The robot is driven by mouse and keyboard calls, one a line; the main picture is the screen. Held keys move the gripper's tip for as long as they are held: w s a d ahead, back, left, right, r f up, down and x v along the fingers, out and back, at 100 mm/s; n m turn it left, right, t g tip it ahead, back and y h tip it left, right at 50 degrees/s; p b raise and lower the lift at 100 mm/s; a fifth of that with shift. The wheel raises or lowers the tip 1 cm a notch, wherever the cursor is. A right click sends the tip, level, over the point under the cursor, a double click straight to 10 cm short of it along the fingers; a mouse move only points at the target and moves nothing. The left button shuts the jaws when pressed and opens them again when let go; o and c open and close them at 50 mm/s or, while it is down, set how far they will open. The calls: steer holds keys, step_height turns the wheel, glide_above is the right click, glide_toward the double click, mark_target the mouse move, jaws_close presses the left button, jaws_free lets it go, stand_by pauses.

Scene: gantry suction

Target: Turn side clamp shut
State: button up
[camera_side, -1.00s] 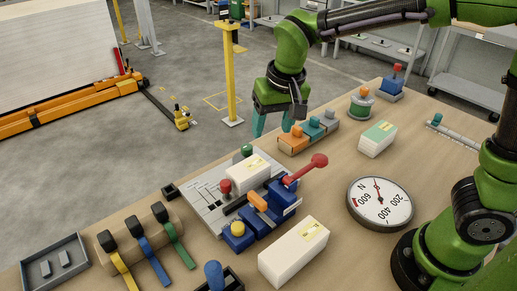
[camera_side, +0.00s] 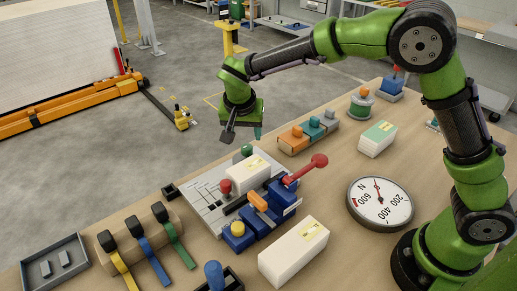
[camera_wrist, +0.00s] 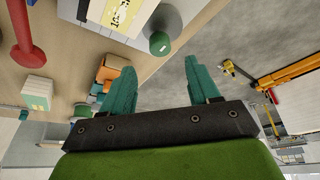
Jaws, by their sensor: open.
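A fixture sits on the bench: a grey plate (camera_side: 203,198) holds a white block (camera_side: 247,173) with a yellow label. A red knob (camera_side: 225,186) and a green knob (camera_side: 247,151) stand at the block's edges. Which part is the side clamp I cannot tell for sure. My gripper (camera_side: 242,134) is open and empty, above and behind the green knob, apart from it. In the wrist view, the green knob (camera_wrist: 160,43) shows beyond my teal fingers (camera_wrist: 162,68), and the red lever (camera_wrist: 25,40) is at upper left.
A block of orange, teal and grey parts (camera_side: 308,135) lies right of my gripper. A dial gauge (camera_side: 380,203), white boxes (camera_side: 294,252) and a rack of coloured straps (camera_side: 145,243) stand around the fixture. The bench's far edge runs close behind the plate.

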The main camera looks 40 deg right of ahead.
mark_target(247, 147)
steer(key=x, duration=0.7)
steer(key=shift+w+d+f, duration=0.1)
steer(key=shift+f, duration=0.15)
steer(key=shift+c, duration=0.4)
steer(key=c, duration=1)
